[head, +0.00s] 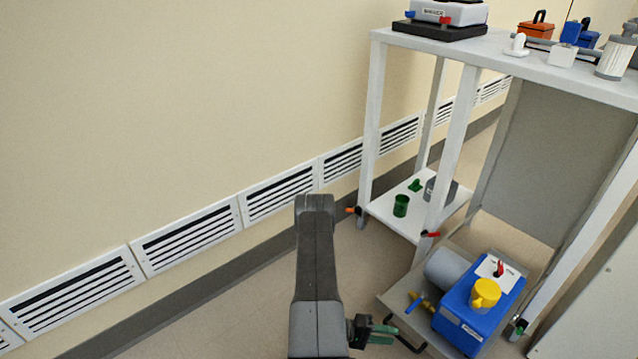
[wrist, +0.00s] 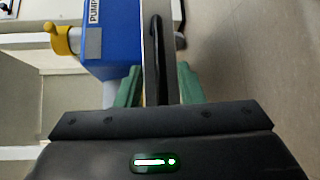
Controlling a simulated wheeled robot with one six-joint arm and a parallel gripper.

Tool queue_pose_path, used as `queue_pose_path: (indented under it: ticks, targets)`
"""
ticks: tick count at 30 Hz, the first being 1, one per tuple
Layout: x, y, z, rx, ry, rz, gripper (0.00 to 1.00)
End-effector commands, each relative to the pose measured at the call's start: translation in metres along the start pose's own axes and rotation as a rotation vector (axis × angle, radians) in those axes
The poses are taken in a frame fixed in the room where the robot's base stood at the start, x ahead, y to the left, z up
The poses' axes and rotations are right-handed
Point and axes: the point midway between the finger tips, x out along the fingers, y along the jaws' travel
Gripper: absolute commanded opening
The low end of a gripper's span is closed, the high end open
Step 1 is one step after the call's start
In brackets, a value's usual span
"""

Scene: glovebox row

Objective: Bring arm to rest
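My gripper (head: 384,332) shows in the head view at the bottom centre, beside the black handle (head: 408,340) of a low grey tray (head: 392,305). In the wrist view its green fingers (wrist: 158,88) stand apart, and the black handle (wrist: 157,55) and the tray's edge appear in the gap between them. I see no finger pressed on the handle. I cannot tell how deep the handle reaches between the fingers. My arm rises in the middle of the head view and bends.
A blue pump (head: 462,318) with a yellow part (head: 485,292) sits on the low tray. A white rack (head: 455,150) stands behind, with a green cup (head: 401,205) on its lower shelf. A vented wall (head: 190,235) runs along the left. Floor left of my arm is clear.

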Motion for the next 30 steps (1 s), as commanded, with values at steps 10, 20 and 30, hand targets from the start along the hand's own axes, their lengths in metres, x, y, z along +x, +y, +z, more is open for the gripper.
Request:
queue_pose_path:
  ticks: [10, 20, 30]
  targets:
    - [0.033, -0.001, 0.0, 0.002, -0.003, -0.001, 0.34]
    - [0.04, 0.0, 0.0, 0.001, -0.001, -0.001, 0.34]
    - [0.038, 0.005, -0.001, 0.001, -0.001, 0.002, 0.34]
